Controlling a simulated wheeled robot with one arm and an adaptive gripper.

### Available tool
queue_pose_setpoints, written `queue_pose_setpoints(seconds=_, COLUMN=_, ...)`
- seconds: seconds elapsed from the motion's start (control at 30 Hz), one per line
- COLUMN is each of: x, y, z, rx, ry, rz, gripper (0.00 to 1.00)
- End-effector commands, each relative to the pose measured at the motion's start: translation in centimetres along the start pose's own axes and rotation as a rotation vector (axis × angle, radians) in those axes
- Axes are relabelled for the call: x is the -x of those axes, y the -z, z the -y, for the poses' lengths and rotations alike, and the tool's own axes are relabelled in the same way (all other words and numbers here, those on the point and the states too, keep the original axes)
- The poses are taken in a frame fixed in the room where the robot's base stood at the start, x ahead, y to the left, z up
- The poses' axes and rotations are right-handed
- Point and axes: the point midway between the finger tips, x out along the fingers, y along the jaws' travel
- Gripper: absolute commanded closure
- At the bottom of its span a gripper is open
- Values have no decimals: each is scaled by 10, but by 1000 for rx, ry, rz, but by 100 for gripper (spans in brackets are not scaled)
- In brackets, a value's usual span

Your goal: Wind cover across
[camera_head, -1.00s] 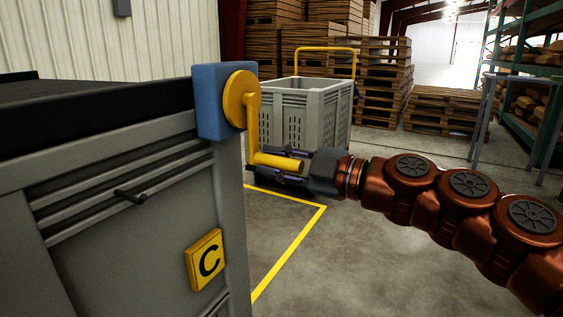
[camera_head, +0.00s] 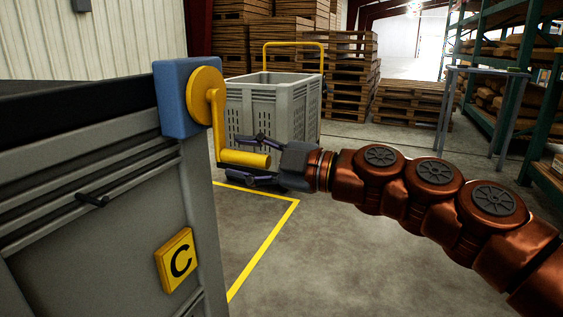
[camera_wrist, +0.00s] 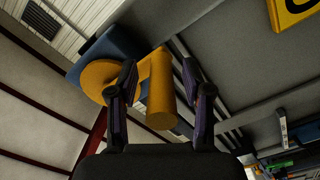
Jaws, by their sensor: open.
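The yellow crank (camera_head: 207,97) sits on a blue housing (camera_head: 176,95) at the top corner of the grey bin (camera_head: 90,200) marked C. Its arm hangs down and its yellow handle (camera_head: 245,159) points right, level. My gripper (camera_head: 232,157) is open, with one finger above the handle and one below, apart from it. In the wrist view the handle (camera_wrist: 160,95) shows between the two spread fingers (camera_wrist: 158,66). A black edge (camera_head: 80,110) runs along the bin's top; how far the cover lies across cannot be told.
A grey crate (camera_head: 275,105) with a yellow push bar stands behind the handle. Pallet stacks (camera_head: 345,90) and a green rack (camera_head: 540,100) stand further back. A small black handle (camera_head: 92,199) juts from the bin's front.

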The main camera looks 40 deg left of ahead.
Motion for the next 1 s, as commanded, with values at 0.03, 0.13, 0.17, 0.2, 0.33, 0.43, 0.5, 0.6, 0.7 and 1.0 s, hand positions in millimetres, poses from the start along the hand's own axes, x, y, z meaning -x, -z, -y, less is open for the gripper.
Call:
queue_pose_setpoints(seconds=0.03, x=5, y=-1, z=-1, rx=0, ry=-2, rz=2, gripper=50)
queue_pose_setpoints(seconds=0.13, x=15, y=-1, z=-1, rx=0, ry=-3, rz=3, gripper=50)
queue_pose_setpoints(seconds=0.17, x=18, y=-1, z=-1, rx=0, ry=-3, rz=3, gripper=50)
queue_pose_setpoints(seconds=0.2, x=23, y=-1, z=-2, rx=0, ry=-4, rz=4, gripper=50)
queue_pose_setpoints(seconds=0.33, x=36, y=-1, z=-1, rx=0, ry=-1, rz=3, gripper=50)
queue_pose_setpoints(seconds=0.43, x=47, y=-1, z=0, rx=0, ry=0, rz=2, gripper=50)
queue_pose_setpoints(seconds=0.5, x=55, y=-1, z=0, rx=-1, ry=0, rz=2, gripper=50)
queue_pose_setpoints(seconds=0.6, x=67, y=-1, z=-1, rx=-1, ry=-2, rz=2, gripper=50)
queue_pose_setpoints(seconds=0.7, x=79, y=-2, z=-2, rx=0, ry=-4, rz=5, gripper=50)
queue_pose_setpoints(seconds=1.0, x=106, y=0, z=-1, rx=0, ry=-2, rz=2, gripper=50)
